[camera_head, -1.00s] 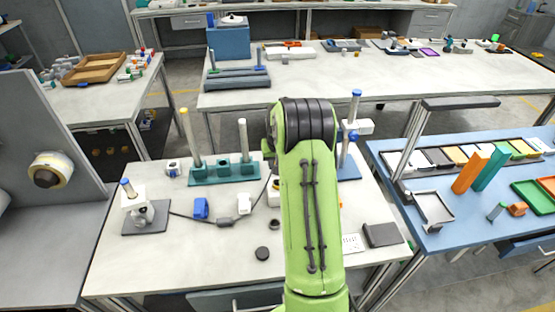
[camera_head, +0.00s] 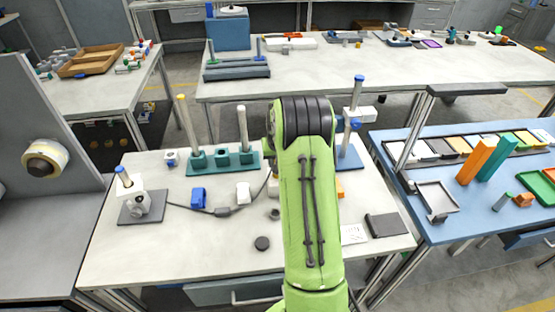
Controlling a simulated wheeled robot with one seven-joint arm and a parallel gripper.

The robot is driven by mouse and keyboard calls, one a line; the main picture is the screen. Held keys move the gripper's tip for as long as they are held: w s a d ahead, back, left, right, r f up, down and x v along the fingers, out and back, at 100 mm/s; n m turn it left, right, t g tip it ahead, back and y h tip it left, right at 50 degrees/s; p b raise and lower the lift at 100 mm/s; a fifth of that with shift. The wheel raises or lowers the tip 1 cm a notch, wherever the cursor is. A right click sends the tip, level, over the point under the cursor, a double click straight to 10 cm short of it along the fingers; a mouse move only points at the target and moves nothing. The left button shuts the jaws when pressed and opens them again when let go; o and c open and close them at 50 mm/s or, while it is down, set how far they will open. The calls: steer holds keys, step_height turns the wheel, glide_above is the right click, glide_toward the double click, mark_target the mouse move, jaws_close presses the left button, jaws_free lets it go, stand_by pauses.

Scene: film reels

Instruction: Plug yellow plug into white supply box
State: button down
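I cannot make out a yellow plug for certain. A dark cable (camera_head: 184,206) with a dark inline piece (camera_head: 222,212) runs across the near table and up toward my arm, where its end is hidden. A small white block (camera_head: 243,192) stands just above that cable. A flat white piece with small dark marks (camera_head: 353,233) lies right of my arm; I cannot tell if it is the supply box. My green arm covers the middle of the table. My gripper is hidden behind it, so its state and its distance from things do not show.
On the near table are a teal base with posts (camera_head: 222,163), a blue block (camera_head: 198,198), a grey-based stand (camera_head: 143,208), a black disc (camera_head: 262,243) and a dark flat box (camera_head: 386,225). A blue table (camera_head: 470,222) with trays adjoins at right. The front left tabletop is clear.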

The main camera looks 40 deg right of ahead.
steer(key=shift+f+b, duration=0.65)
steer(key=shift+f, duration=0.35)
steer(key=c, duration=0.7)
jaws_free()
steer(key=p+v, duration=0.2)
steer(key=v, duration=1.4)
steer(key=shift+d, duration=0.1)
